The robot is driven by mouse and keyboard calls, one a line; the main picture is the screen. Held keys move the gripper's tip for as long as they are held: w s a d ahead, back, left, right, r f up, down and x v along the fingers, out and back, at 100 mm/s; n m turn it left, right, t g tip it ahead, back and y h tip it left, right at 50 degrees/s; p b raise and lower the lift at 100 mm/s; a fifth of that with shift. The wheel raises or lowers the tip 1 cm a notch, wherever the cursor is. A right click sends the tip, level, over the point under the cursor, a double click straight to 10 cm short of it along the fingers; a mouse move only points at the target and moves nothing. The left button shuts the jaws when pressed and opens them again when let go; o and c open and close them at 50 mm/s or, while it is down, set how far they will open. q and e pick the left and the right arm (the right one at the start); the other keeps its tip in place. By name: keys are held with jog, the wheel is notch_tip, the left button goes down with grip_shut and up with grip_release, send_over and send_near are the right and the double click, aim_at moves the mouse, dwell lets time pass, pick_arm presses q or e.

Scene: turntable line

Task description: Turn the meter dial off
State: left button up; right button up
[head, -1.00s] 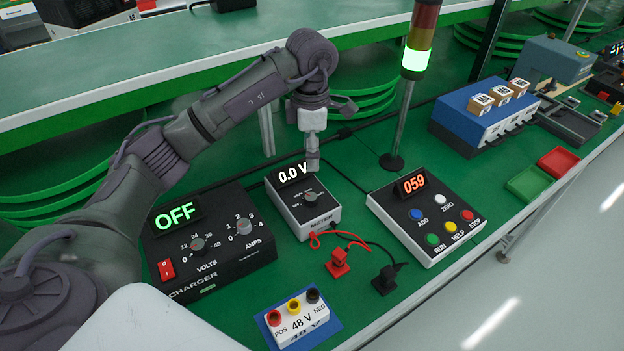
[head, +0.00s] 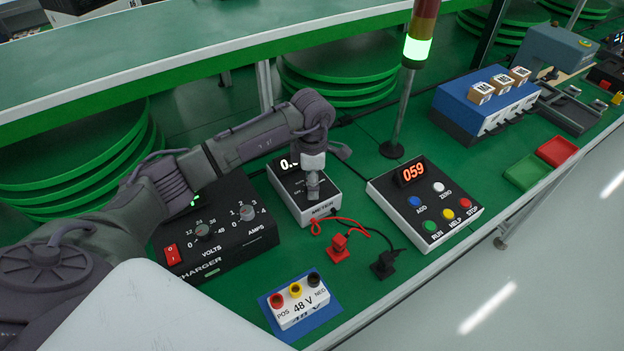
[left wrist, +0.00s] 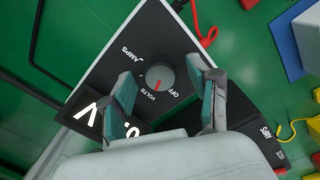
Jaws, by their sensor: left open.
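The meter (head: 318,209) is a small box with a black face and white sides on the green bench. In the head view my left gripper (head: 313,193) is over its face and hides the dial and part of the lit display. In the left wrist view the round grey dial (left wrist: 160,77) shows between the fingertips of my left gripper (left wrist: 165,85), with a gap on each side. Its red pointer mark points toward VOLTS, with OFF and AMPS labels around it. My left gripper is open. My right gripper is not in view.
A black charger (head: 235,250) stands left of the meter, and a control box (head: 425,215) with coloured buttons stands right. Red (head: 338,246) and black (head: 384,265) plugs lie in front on leads. A 48 V terminal block (head: 298,300) is near the front edge.

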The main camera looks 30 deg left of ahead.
pick_arm(q)
jog(key=c, duration=1.2)
jog(key=shift+o, duration=0.2)
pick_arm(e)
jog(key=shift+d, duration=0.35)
pick_arm(q)
jog(key=shift+n, duration=0.4)
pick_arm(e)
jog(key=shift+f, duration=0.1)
pick_arm(q)
jog(key=shift+n+b, duration=0.3)
jog(key=shift+n, duration=0.3)
jog(key=n, duration=0.3)
jog(key=shift+b, duration=0.3)
jog(key=shift+n, duration=2.4)
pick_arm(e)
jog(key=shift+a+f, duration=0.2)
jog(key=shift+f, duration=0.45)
